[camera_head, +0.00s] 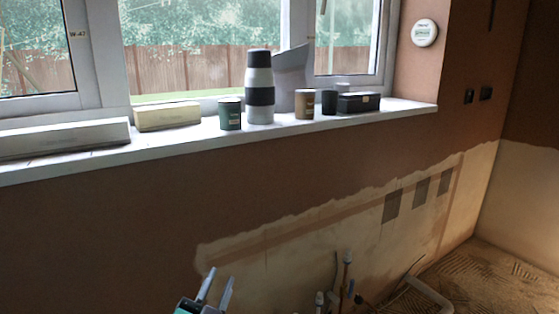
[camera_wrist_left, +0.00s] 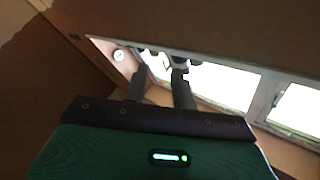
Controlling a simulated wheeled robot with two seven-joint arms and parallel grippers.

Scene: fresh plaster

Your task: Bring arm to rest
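My left gripper (camera_head: 221,275) shows at the bottom edge of the head view, below the window sill and in front of the brown plaster wall. Its two pale fingers point up and stand apart, with nothing between them. In the left wrist view (camera_wrist_left: 160,70) the two dark fingers are also apart and empty, pointing toward the window sill. The rest of the left arm is mostly outside the head view. My right gripper is in neither view.
The white sill (camera_head: 190,143) carries a grey-and-black flask (camera_head: 259,79), a green tin (camera_head: 230,115), a brown tin (camera_head: 304,104), a black box (camera_head: 359,102) and a cream block (camera_head: 167,116). Pipes (camera_head: 346,270) rise from the floor at lower right. Wall before the sill is clear.

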